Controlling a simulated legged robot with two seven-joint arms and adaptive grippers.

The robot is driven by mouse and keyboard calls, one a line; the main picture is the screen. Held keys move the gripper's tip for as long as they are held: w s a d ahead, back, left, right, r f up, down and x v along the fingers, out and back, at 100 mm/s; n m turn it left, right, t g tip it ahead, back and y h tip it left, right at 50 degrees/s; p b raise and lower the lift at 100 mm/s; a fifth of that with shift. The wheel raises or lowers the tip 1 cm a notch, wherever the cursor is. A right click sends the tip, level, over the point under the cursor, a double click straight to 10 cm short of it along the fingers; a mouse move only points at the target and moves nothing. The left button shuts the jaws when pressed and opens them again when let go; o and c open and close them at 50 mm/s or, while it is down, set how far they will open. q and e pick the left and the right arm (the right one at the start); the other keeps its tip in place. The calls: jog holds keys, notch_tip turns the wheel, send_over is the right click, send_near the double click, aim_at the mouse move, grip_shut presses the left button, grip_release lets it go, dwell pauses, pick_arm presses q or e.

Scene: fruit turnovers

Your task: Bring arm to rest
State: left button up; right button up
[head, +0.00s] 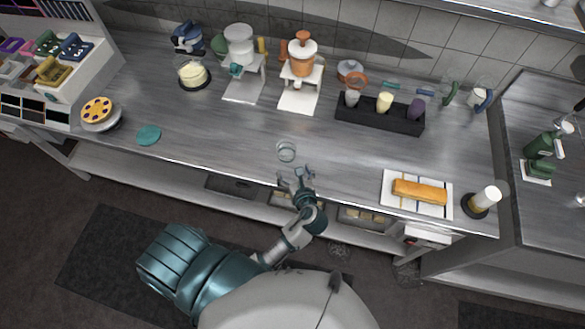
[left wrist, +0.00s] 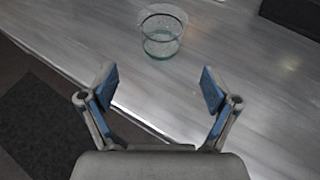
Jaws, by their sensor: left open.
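My left gripper (head: 296,180) is open and empty at the front edge of the steel counter (head: 240,148). In the left wrist view its two blue-padded fingers (left wrist: 157,90) are spread apart with nothing between them. A clear glass (head: 286,151) stands on the counter just beyond the fingertips; it also shows in the left wrist view (left wrist: 161,42), apart from the fingers. My left arm reaches forward from my body at the bottom of the head view. My right gripper does not show.
A striped mat (head: 388,200) with a long golden loaf (head: 419,192) lies to the right, beside a white cylinder on a dark base (head: 482,200). A black holder (head: 378,121) and kitchen machines line the back. A teal disc (head: 148,135) lies left. The counter around the glass is clear.

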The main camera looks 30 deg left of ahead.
pick_arm(q)
jog(key=shift+d, duration=0.15)
jog(key=s+d+f+n+g+h, duration=0.1)
jog(key=s+f+n+g+h, duration=0.3)
jog(key=s+n, duration=0.75)
jog(key=s+f+n+g+h, duration=0.2)
jog(key=s+f+n+h, duration=0.5)
jog(key=n, duration=0.7)
notch_tip(320, 180, down, 21)
jog(key=s+g+y, duration=0.1)
jog(key=s+a+f+g, duration=0.1)
jog(key=s+a+f, duration=0.1)
jog(key=s+f, duration=1.6)
jog(key=shift+s+a+f+g+y, duration=0.3)
jog(key=shift+s+a+f+g, duration=0.1)
jog(key=shift+f, duration=0.1)
